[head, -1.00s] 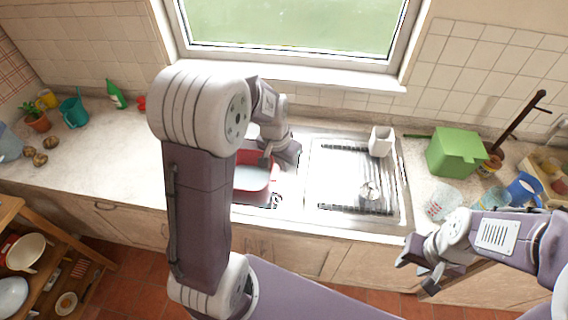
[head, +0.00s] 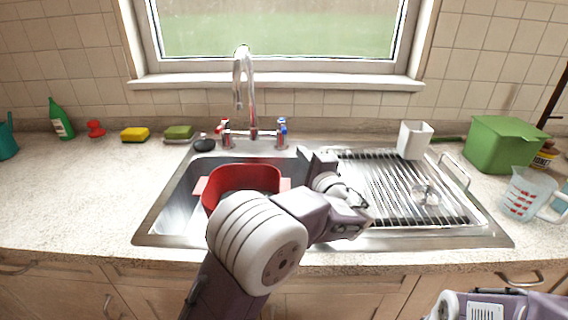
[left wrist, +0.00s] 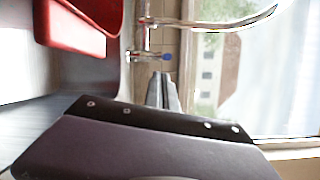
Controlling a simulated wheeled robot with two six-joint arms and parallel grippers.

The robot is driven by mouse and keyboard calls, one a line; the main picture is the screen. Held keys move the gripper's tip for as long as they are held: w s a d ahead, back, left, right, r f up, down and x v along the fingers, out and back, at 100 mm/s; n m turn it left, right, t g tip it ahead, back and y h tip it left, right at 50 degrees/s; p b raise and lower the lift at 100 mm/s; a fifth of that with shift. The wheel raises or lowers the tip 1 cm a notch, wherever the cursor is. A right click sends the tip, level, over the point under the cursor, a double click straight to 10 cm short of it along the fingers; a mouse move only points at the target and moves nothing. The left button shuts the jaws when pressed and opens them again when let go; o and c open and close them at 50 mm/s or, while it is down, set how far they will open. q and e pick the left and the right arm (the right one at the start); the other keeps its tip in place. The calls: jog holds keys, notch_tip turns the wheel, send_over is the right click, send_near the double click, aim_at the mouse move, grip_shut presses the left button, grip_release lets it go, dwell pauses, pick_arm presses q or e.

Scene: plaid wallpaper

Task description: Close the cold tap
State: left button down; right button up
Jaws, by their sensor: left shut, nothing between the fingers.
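The chrome mixer tap (head: 252,132) stands behind the sink, below the window. Its blue-marked cold tap (head: 282,131) is on the right side, with a red-marked tap (head: 226,131) on the left. My left gripper (head: 304,154) is over the right rear of the sink, in front and to the right of the cold tap. In the left wrist view, its shut, empty fingers (left wrist: 161,76) point toward the blue-marked cold tap (left wrist: 166,57), with a small apparent gap. My right gripper is out of view; only part of that arm shows at the lower right.
A red basin (head: 240,178) sits in the sink, close to my left arm. The drying rack (head: 385,185) with a white holder (head: 414,139) is to the right. A black plug (head: 204,144) and sponges (head: 134,134) lie to the left. The window sill (head: 280,82) is behind.

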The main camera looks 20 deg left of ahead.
aim_at(283, 127)
pick_arm(q)
jog(key=p+x, duration=0.1)
jog(key=x, duration=0.8)
jog(key=shift+w+d+r, duration=0.2)
jog(key=shift+w+r, duration=0.2)
jog(key=shift+w, duration=0.15)
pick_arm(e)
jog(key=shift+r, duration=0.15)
